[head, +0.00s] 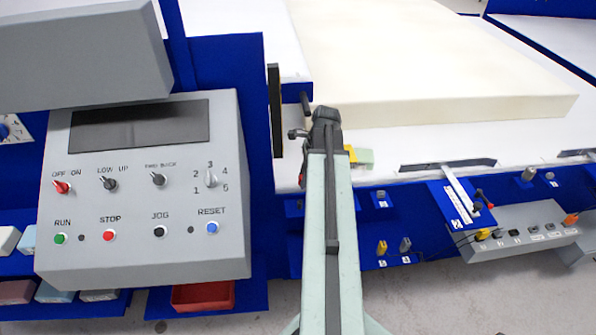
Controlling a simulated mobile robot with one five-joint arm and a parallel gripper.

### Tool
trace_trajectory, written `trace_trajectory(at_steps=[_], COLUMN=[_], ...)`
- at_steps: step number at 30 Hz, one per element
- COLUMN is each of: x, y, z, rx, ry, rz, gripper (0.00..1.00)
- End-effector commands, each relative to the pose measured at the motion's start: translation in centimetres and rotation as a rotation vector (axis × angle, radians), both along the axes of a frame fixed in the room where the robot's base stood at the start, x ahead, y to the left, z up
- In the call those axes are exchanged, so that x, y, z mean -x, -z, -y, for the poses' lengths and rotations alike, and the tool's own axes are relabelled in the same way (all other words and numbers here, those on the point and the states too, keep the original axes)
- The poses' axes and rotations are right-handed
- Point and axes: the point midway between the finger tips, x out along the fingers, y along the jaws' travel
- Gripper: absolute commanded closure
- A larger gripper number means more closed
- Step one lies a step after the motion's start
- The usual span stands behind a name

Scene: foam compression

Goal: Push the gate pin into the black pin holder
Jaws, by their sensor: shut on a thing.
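My gripper (324,116) is at the far end of my pale green arm, in the middle of the head view, over the front edge of the white table. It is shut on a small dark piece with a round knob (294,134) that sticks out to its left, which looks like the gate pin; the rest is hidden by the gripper. A short dark cylinder (305,103) shows just up and left of the gripper, under a blue block; it may be the black pin holder, but I cannot tell. A tall black bar (275,110) stands farther left.
A grey control panel (145,190) with knobs and buttons fills the left side. A large cream foam slab (430,60) lies on the white table behind the gripper. A blue rail with clips and a grey switch box (515,232) are at the right. A red bin (203,297) sits below the panel.

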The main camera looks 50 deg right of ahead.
Motion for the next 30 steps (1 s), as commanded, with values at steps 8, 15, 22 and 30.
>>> trace_trajectory(at_steps=[8,15,22,30], x=[0.4,0.3,0.4,0.4], y=[-1.6,-0.6,1.7,4.6], z=[-1.4,-1.2,-1.2,-1.2], rx=[0.000,0.000,0.000,0.000], ry=[0.005,0.005,0.005,0.005], rz=[0.000,0.000,0.000,0.000], gripper=[1.00,1.00,1.00,1.00])
